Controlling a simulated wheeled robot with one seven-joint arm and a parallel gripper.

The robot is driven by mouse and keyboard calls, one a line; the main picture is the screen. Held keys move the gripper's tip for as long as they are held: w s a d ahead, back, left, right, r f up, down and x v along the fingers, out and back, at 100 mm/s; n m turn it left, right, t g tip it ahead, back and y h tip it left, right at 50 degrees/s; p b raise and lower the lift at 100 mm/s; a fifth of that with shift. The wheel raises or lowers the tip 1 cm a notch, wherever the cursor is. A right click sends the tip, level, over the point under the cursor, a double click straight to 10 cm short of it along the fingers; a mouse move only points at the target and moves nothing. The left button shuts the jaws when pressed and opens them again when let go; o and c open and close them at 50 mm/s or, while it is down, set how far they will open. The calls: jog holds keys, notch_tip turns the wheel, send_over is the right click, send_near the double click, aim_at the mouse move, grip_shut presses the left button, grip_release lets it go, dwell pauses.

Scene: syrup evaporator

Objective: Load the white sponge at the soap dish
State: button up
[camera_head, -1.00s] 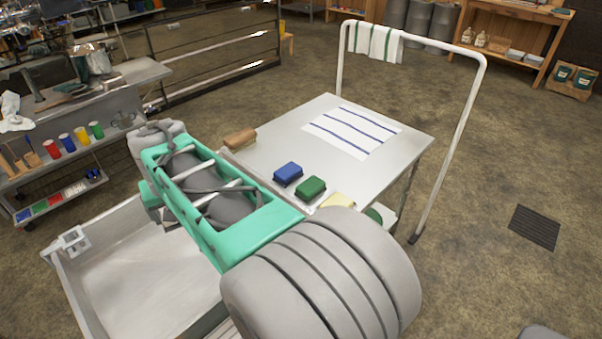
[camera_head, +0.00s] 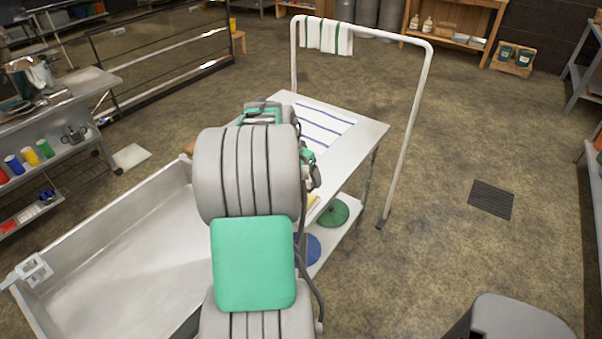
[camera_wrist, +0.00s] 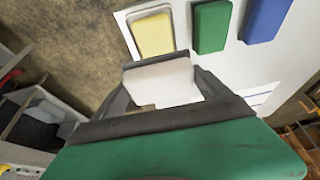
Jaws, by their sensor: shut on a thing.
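The white sponge (camera_wrist: 158,80) is a pale block in the wrist view. My gripper (camera_wrist: 162,84) is shut on it, with one dark finger on each side. The sponge is over the table side that holds the yellow, green and blue blocks; its exact height is unclear. In the head view my own arm hides the gripper and the white sponge. A small pale fitting (camera_head: 35,270) sits on the left corner of the sink rim. I cannot tell whether it is the soap dish.
Yellow (camera_wrist: 153,33), green (camera_wrist: 211,26) and blue (camera_wrist: 266,18) blocks lie on the pale tabletop. The metal table (camera_head: 355,133) carries a striped cloth (camera_head: 322,125) and stands beside the large sink (camera_head: 120,255). A white rail frame (camera_head: 411,110) rises at the table's right.

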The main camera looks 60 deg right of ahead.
aim_at(304, 196)
jog(key=shift+f+b, duration=1.7)
jog(key=shift+f, duration=1.3)
jog(key=shift+f+b, duration=0.5)
jog(key=shift+f, duration=0.1)
jog(key=shift+r, duration=0.1)
jog(key=shift+r+p, duration=2.1)
jog(key=shift+r, duration=1.35)
